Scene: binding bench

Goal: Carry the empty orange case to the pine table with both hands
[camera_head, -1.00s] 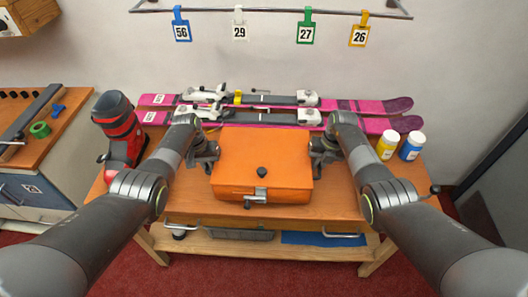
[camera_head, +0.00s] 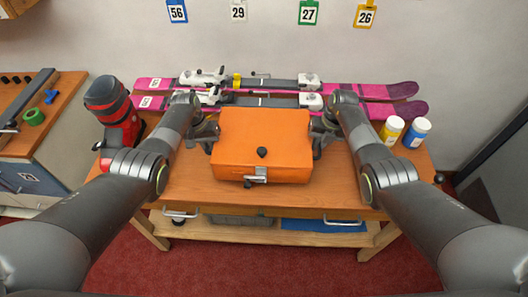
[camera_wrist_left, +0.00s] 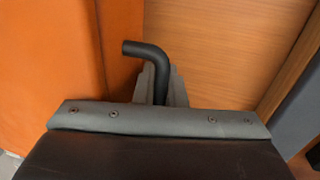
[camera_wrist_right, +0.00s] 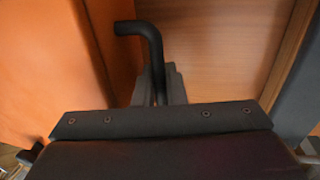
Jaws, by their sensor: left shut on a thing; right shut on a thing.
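The orange case (camera_head: 262,139) is shut, with a metal latch and a black knob on its front side. It is over the wooden bench (camera_head: 190,190), in front of the skis; I cannot tell whether it touches the top. My left gripper (camera_head: 208,133) is at its left side and my right gripper (camera_head: 320,134) at its right side. Each is shut on a black bent side handle, seen in the left wrist view (camera_wrist_left: 150,52) and the right wrist view (camera_wrist_right: 146,38). The inside of the case is hidden. I cannot tell which surface is the pine table.
Pink skis (camera_head: 375,91) lie along the back of the bench. A red and black boot (camera_head: 118,112) stands at left, a yellow bottle (camera_head: 391,130) and a blue bottle (camera_head: 416,133) at right. A cabinet (camera_head: 50,110) with green tape (camera_head: 34,117) stands further left. Red carpet (camera_head: 270,265) lies in front.

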